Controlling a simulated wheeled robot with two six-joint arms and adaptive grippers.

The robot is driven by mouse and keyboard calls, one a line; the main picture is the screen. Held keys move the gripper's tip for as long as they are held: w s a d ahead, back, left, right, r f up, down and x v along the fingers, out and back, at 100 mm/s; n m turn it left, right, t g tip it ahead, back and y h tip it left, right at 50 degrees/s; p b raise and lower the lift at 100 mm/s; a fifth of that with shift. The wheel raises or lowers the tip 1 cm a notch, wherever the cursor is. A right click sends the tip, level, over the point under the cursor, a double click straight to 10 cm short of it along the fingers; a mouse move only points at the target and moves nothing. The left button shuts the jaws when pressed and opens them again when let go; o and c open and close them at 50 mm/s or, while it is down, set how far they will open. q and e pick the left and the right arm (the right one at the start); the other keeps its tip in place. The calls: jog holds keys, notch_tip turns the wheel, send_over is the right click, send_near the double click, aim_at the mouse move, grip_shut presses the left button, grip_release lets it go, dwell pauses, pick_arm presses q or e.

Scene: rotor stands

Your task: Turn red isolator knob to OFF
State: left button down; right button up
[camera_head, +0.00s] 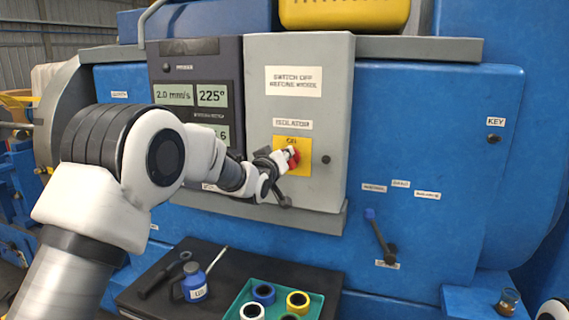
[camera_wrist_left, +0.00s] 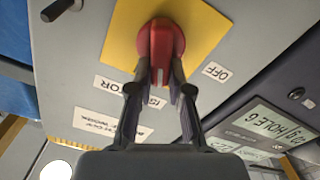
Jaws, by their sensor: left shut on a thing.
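The red isolator knob (camera_head: 293,156) sits on a yellow plate (camera_head: 302,148) on the grey isolator box (camera_head: 325,90). In the head view the word ON shows above the knob, and my gripper hides part of it. In the left wrist view the red knob (camera_wrist_left: 160,45) stands on the yellow plate (camera_wrist_left: 203,25), with an OFF label (camera_wrist_left: 215,71) to its right. My left gripper (camera_wrist_left: 160,80) has its two fingers on either side of the knob's handle, shut on it. In the head view my left gripper (camera_head: 283,160) reaches the knob from the left.
A dark display panel (camera_head: 197,92) stands left of the box. Below is a black bench top (camera_head: 145,300) with a blue bottle (camera_head: 195,283), a screwdriver and a green tray (camera_head: 238,304) of coloured rings. A blue-tipped lever (camera_head: 378,232) sticks out at right.

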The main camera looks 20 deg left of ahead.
pick_arm(q)
jog(key=shift+a+f+n+b, duration=0.2)
jog(key=shift+n+b, duration=0.55)
jog(key=shift+n, duration=1.4)
jog(key=shift+a+f+n+b, duration=0.15)
jog(key=shift+f+n+b, duration=0.4)
jog(key=shift+n, duration=1.55)
jog(key=shift+a+f+n+b, duration=0.15)
jog(key=shift+n+b, duration=0.8)
jog(key=shift+n, duration=1.2)
jog(key=shift+r, duration=0.15)
jog(key=c, duration=1.1)
grip_release()
jog(key=shift+w, duration=0.1)
jog(key=s, duration=1.1)
jog(key=shift+s+f, duration=0.2)
jog(key=shift+s, duration=0.05)
